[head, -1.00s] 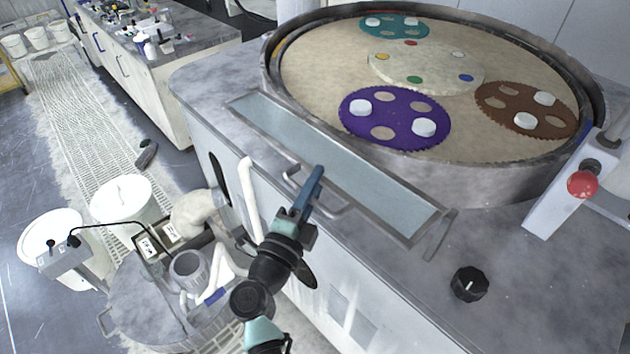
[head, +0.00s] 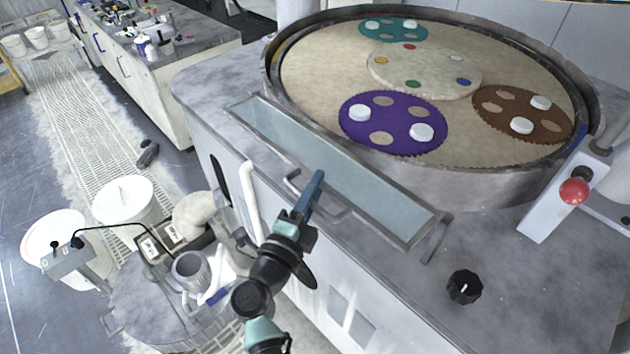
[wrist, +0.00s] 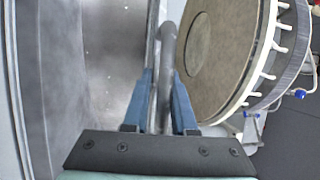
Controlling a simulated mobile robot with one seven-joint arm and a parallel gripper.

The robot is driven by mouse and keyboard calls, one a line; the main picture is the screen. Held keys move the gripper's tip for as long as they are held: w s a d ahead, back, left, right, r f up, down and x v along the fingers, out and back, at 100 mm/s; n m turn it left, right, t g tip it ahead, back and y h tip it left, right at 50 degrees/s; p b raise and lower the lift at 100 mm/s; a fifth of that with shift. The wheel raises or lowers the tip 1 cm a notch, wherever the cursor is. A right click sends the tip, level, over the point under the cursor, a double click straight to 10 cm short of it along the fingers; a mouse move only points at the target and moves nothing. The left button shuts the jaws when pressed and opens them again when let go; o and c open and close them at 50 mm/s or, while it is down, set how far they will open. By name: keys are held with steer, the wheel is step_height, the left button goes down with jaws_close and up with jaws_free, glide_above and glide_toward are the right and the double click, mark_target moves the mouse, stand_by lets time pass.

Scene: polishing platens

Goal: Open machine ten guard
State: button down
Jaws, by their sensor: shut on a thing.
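The guard (head: 345,170) is a long pale see-through panel in a grey metal frame. It lies low along the front of the round polishing machine, clear of the basin's opening. A bent metal bar handle (head: 338,214) sits on its front edge. My gripper (head: 316,180) is at this handle, its blue fingers pointing up over the panel. In the wrist view the handle bar (wrist: 166,75) runs between the two fingers of my gripper (wrist: 163,100), which is shut on it. Part of the handle is hidden behind the fingers in the head view.
The basin (head: 470,180) holds purple, brown and teal carriers with white discs. A red button (head: 574,191) stands at right and a black knob (head: 464,287) lies on the top. White buckets (head: 123,200) and a grey drum (head: 165,310) stand left of my arm.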

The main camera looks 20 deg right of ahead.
steer(key=r+p, duration=0.3)
steer(key=shift+w+d+r, duration=0.15)
steer(key=shift+w, duration=0.05)
steer(key=c, duration=0.8)
jaws_free()
steer(key=shift+c, duration=0.2)
steer(key=shift+f, duration=0.2)
steer(key=b+v, duration=0.2)
steer(key=v, duration=1.1)
steer(key=shift+r, duration=0.15)
